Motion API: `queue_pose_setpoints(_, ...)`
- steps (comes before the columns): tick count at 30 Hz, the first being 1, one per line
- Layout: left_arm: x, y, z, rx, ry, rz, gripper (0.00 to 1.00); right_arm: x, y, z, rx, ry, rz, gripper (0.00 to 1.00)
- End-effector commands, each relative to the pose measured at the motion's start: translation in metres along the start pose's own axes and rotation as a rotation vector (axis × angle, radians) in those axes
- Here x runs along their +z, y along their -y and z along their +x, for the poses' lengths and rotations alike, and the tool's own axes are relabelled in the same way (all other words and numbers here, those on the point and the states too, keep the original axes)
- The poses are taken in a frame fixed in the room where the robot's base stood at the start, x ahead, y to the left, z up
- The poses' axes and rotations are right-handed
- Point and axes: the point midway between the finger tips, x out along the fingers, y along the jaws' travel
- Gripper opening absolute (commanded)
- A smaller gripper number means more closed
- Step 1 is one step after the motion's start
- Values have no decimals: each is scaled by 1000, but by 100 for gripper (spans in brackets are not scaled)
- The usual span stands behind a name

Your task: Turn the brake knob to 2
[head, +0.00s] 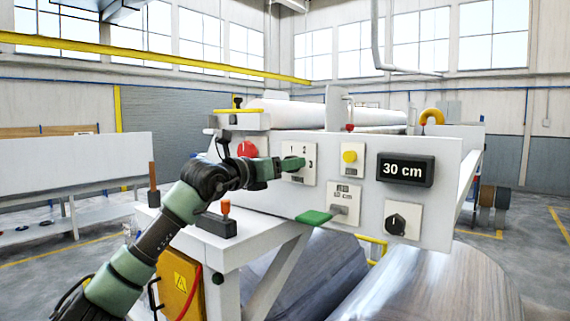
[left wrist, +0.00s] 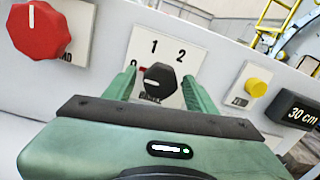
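The brake knob (left wrist: 159,80) is black with a white mark, on a pale plate (head: 307,177) printed with 1 and 2. In the left wrist view, the white mark lies toward the left side of the knob, near a partly hidden red marking. My left gripper (head: 293,163) is in front of this plate. In the left wrist view, the green fingers of my left gripper (left wrist: 161,84) stand open on either side of the knob, with visible gaps. In the head view my gripper hides the knob. My right gripper is not in view.
A red knob (left wrist: 40,29) sits left of the plate. Right of it are a yellow button (head: 349,156), a 30 cm display (head: 405,169), a lever switch (head: 340,209) and another black knob (head: 396,224).

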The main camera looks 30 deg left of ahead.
Motion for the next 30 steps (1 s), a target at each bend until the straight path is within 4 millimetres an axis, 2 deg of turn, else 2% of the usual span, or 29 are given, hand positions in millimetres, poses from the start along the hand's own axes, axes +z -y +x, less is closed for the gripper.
queue_pose_setpoints(1, 0, 0, 0, 0, 0, 0, 39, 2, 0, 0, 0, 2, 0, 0)
queue_pose_setpoints(5, 0, 0, 0, 0, 0, 0, 3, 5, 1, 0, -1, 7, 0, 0)
queue_pose_setpoints(6, 0, 0, 0, 0, 0, 0, 0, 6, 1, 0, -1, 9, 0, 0)
queue_pose_setpoints(17, 0, 0, 0, 0, -2, 67, 0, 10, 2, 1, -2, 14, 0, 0)
queue_pose_setpoints(30, 0, 2, 0, 2, -15, 422, 0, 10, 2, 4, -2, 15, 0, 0)
